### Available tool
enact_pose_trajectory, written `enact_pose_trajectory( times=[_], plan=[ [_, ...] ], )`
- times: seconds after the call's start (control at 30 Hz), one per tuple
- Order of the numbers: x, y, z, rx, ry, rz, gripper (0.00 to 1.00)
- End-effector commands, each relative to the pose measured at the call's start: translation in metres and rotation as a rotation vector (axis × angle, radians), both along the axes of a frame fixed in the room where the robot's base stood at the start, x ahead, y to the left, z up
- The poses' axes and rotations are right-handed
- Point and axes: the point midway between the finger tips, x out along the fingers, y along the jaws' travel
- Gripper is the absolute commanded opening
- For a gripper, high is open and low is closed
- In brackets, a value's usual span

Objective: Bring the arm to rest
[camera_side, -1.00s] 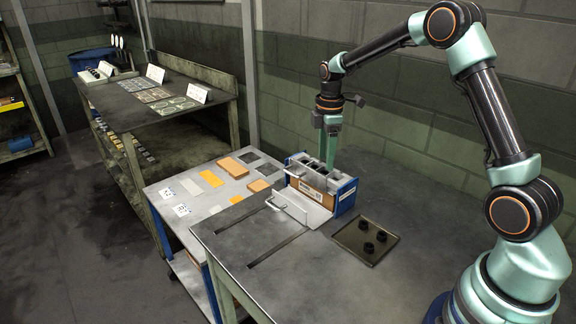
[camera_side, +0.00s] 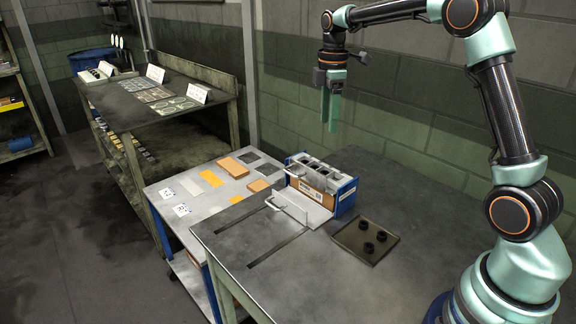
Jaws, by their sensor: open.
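My gripper (camera_side: 330,118) hangs pointing down, open and empty, in the air above the bolt former. Its two green fingers stand slightly apart and touch nothing. The bolt former (camera_side: 346,196) is a box with blue end plates and a brown front, and it stands on the dark worktable (camera_side: 310,275). Several openings show in a row along its top. A light metal plate with a handle (camera_side: 300,207) lies in front of it.
A lower side table (camera_side: 165,205) holds orange and grey blocks. A shelf bench (camera_side: 130,108) stands at the back left. The wall (camera_side: 420,110) is close behind the worktable.

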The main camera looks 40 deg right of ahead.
Motion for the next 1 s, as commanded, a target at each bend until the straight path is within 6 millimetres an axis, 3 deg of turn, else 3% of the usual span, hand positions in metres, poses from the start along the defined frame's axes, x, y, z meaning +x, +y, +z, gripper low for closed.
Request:
enact_pose_trajectory(
  times=[0.27,0.57,0.77,1.0],
  plan=[
    [-0.017,0.019,0.022,-0.010,-0.060,-0.114,0.64],
    [-0.073,0.064,0.054,0.017,-0.217,-0.436,0.64],
    [-0.116,0.089,0.056,0.077,-0.315,-0.652,0.64],
    [-0.160,0.111,0.042,0.183,-0.408,-0.888,0.64]
  ],
)
